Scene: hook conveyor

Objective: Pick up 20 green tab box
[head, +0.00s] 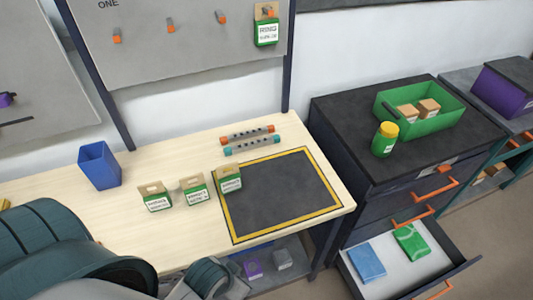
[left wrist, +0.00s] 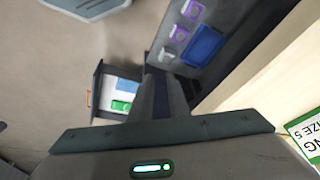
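Three small cardboard boxes with hang tabs, white labels and green bands stand in a row on the wooden table: the left box (head: 156,199), the middle box (head: 195,193) and the right box (head: 229,182), which is at the black mat's edge. Their label text is too small to read surely. A similar green box (head: 266,28) hangs on the grey board. In the left wrist view, part of a green-and-white box (left wrist: 308,134) shows at the right edge. My left gripper (left wrist: 163,82) points away from the camera; its fingers look together and empty, apart from the boxes. My right gripper is not in view.
The yellow-bordered black mat (head: 280,195) is mostly bare. A blue bin (head: 99,166) and two striped rods (head: 250,140) are on the table. Right of it, a dark cabinet (head: 350,115) bears a green tray (head: 449,118) and jar (head: 384,140); its lower drawer (head: 385,275) is open.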

